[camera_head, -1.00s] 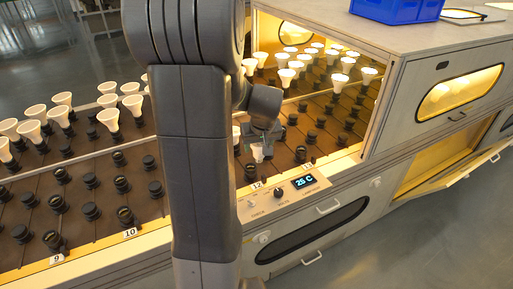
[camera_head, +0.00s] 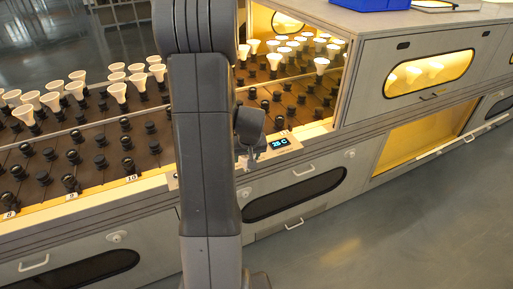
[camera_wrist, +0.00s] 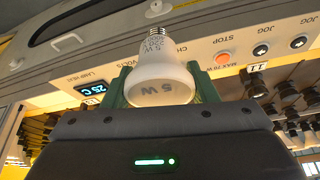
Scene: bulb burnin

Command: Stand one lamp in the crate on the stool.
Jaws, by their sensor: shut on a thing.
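My gripper (camera_wrist: 161,84) is shut on a white lamp (camera_wrist: 158,66) marked "5 W". In the wrist view the lamp's metal screw base points up and away from my gripper, and green fingers sit on both sides of its wide end. In the head view my gripper (camera_head: 249,160) hangs at the front of the control panel, beside the display; the lamp is too small to make out clearly there. A blue crate-like box (camera_head: 370,4) is cut off at the top edge, on the cabinet top. I see no stool.
White lamps (camera_head: 117,91) stand in rows of black sockets (camera_head: 101,161) in the rack at left. More lamps (camera_head: 321,64) stand in the lit bay. A lower flap (camera_head: 440,147) hangs open at right. The grey floor (camera_head: 400,230) in front is clear.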

